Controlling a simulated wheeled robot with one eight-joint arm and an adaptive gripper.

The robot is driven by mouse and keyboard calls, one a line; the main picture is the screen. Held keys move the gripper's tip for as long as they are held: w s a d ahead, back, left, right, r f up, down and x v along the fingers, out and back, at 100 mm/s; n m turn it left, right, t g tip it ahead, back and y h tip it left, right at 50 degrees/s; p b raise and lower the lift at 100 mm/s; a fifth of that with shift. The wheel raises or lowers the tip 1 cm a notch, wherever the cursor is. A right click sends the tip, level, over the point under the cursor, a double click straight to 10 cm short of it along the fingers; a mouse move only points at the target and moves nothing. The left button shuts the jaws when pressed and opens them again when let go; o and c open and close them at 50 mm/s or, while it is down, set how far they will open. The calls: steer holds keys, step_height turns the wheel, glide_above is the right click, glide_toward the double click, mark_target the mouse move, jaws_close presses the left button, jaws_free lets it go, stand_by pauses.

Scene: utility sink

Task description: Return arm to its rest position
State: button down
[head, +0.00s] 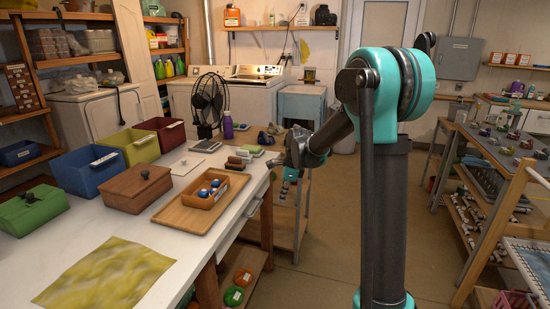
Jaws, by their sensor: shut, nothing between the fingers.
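My arm stands to the right of the white table (100,232). It bends at the large teal joint and reaches left and down past the table's right edge. My gripper (284,191) hangs low beside that edge, small in the view and in front of a grey cart. It appears shut and empty, with no object seen in it. The forearm hides part of what lies behind it.
On the table are a wooden tray (172,217) with a small box of balls, a yellow cloth (108,276), several bins, a purple bottle (228,125) and a black fan (208,98). A workbench (505,150) stands right. Open floor (335,255) lies between.

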steer(key=s+d+f+n+t, duration=0.1)
steer(key=s+d+n, duration=0.4)
steer(key=s, duration=0.4)
steer(key=s+d+f+n+t+h, duration=0.1)
steer(key=s+d+f+n, duration=0.1)
steer(key=s+d+n, duration=0.4)
steer(key=s+d+f+n+t+h, duration=0.1)
steer(key=s+d+n, duration=0.4)
steer(key=s, duration=0.8)
steer(key=f+n, duration=0.1)
steer(key=n, duration=0.2)
steer(key=shift+s+d, duration=0.25)
steer(key=shift+d, duration=0.05)
